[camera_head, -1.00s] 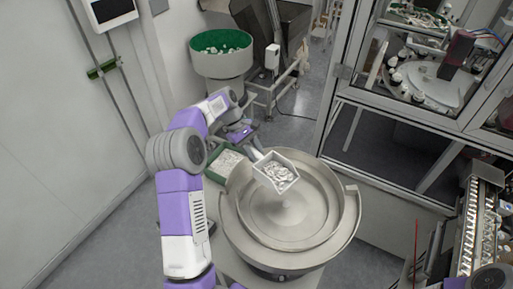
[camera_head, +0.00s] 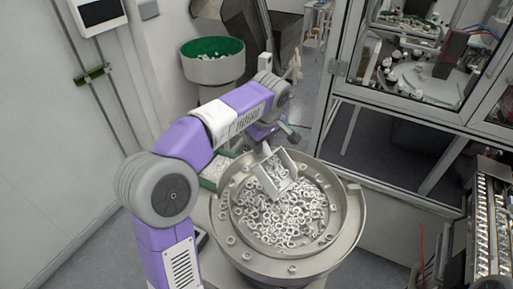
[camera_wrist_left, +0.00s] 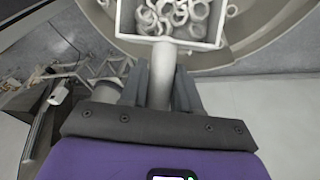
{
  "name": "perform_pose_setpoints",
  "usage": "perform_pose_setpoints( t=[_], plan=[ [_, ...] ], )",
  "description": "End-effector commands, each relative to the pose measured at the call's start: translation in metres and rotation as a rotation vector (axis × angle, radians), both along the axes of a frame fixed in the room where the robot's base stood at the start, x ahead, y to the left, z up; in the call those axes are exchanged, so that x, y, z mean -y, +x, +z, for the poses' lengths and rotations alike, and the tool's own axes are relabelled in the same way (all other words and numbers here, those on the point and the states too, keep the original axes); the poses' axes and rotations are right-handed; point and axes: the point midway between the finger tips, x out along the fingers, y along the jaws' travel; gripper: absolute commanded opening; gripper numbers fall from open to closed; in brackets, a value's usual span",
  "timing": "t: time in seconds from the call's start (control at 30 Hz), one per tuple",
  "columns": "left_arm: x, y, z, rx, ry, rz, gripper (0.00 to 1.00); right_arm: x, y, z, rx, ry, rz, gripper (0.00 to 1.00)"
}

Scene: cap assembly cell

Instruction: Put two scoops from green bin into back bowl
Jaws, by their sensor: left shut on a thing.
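My left gripper (camera_head: 264,138) is shut on the handle of a pale square scoop (camera_head: 287,163). The scoop is tilted over the near metal bowl (camera_head: 352,225). In the wrist view the handle runs between the fingers (camera_wrist_left: 159,88), and white rings lie in the scoop (camera_wrist_left: 166,42). Many white rings (camera_head: 275,222) lie spread in the near bowl, some on its outer ledge. The green bin (camera_head: 222,155) is behind the near bowl's left side, partly hidden by my left arm. A farther bowl with a green inside (camera_head: 212,60) stands at the back. My right gripper is not in view.
A glass-walled machine cabinet (camera_head: 335,95) stands to the right of the bowls. A metal track unit (camera_head: 485,225) is at the lower right. A wall with a screen (camera_head: 100,12) is on the left. Grey floor shows between bowl and cabinet.

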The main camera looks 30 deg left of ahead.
Motion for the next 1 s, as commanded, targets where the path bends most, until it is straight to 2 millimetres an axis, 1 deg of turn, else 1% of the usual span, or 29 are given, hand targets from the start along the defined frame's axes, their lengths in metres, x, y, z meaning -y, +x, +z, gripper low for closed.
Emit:
perform_pose_setpoints(
  t=[0.03, 0.2, 0.4, 0.5, 0.7, 1.0],
  plan=[
    [0.007, -0.001, 0.004, 0.012, 0.035, -0.007, 0.0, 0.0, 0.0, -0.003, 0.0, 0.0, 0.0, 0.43],
    [0.022, -0.004, 0.017, 0.04, 0.157, -0.005, 0.0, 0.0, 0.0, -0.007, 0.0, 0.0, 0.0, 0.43],
    [0.041, -0.008, 0.023, 0.064, 0.281, -0.004, 0.0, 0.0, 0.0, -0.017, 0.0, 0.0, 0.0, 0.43],
    [0.046, -0.009, 0.026, 0.071, 0.325, -0.003, 0.0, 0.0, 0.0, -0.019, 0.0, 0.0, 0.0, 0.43],
    [0.052, -0.011, 0.029, 0.081, 0.366, 0.0, 0.0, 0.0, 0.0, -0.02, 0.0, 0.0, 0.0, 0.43],
    [0.052, -0.011, 0.03, 0.081, 0.369, 0.001, 0.0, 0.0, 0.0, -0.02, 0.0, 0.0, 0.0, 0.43]
  ],
)
